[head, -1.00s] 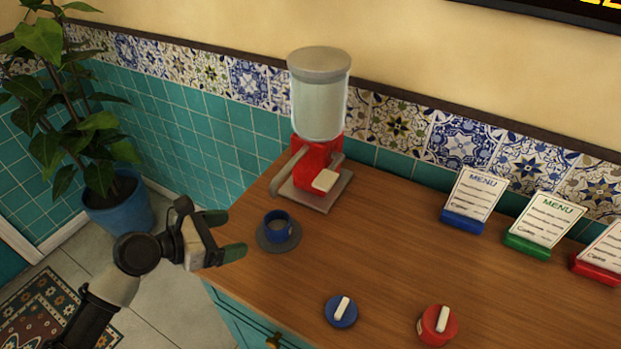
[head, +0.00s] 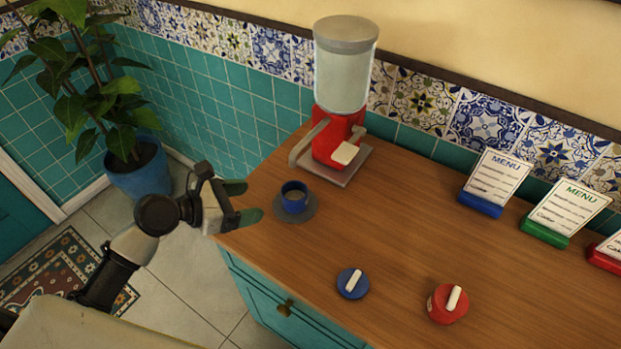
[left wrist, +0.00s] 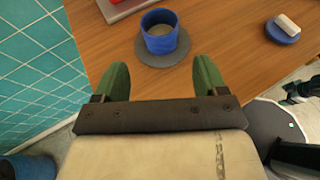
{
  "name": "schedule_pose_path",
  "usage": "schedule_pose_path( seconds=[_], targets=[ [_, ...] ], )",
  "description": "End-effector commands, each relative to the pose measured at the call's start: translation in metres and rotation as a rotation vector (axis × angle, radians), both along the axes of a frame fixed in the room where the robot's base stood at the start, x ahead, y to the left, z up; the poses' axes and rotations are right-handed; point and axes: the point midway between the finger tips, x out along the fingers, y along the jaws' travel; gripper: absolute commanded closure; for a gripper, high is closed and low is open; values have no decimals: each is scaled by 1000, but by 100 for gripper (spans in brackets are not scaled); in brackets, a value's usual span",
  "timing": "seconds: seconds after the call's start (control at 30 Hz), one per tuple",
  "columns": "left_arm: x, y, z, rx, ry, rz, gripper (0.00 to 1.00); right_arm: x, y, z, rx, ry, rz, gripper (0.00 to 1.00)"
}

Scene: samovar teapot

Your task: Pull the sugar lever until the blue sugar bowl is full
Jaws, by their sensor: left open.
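The blue sugar bowl (head: 294,190) stands open, without a lid, on a grey saucer (head: 301,215) near the counter's left edge. In the left wrist view the bowl (left wrist: 159,43) looks pale grey inside; I cannot tell its fill level. Behind it stands the sugar dispenser (head: 345,70), with a pale tank, a red body and a grey base. A cream paddle (head: 344,153) sticks out in front and a grey arm (head: 309,143) at its left; I cannot tell which is the lever. My left gripper (head: 243,202) is open and empty, left of the bowl and apart from it.
A blue lid (head: 352,284) with a white handle and a red lidded bowl (head: 447,304) are at the counter's front. Menu stands, one blue (head: 482,203), line the back right. A potted plant (head: 140,168) stands on the floor at left. The counter's middle is clear.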

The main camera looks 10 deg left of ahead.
Motion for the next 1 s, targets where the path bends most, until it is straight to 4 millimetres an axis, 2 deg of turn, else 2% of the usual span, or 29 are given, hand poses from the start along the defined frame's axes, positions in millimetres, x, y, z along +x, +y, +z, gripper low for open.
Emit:
schedule_pose_path(
  seconds=[0.03,0.07,0.4,0.47,1.0],
  targets=[
    [0,0,0,0,0,0,35,0,0,0,0,0,0,17],
    [0,0,0,0,0,0,40,0,0,0,0,0,0,17],
    [0,0,0,0,0,0,92,0,0,0,0,0,0,17],
    [0,0,0,0,0,0,100,0,0,0,0,0,0,17],
    [0,0,0,0,0,0,100,0,0,0,1,0,0,17]
  ],
)
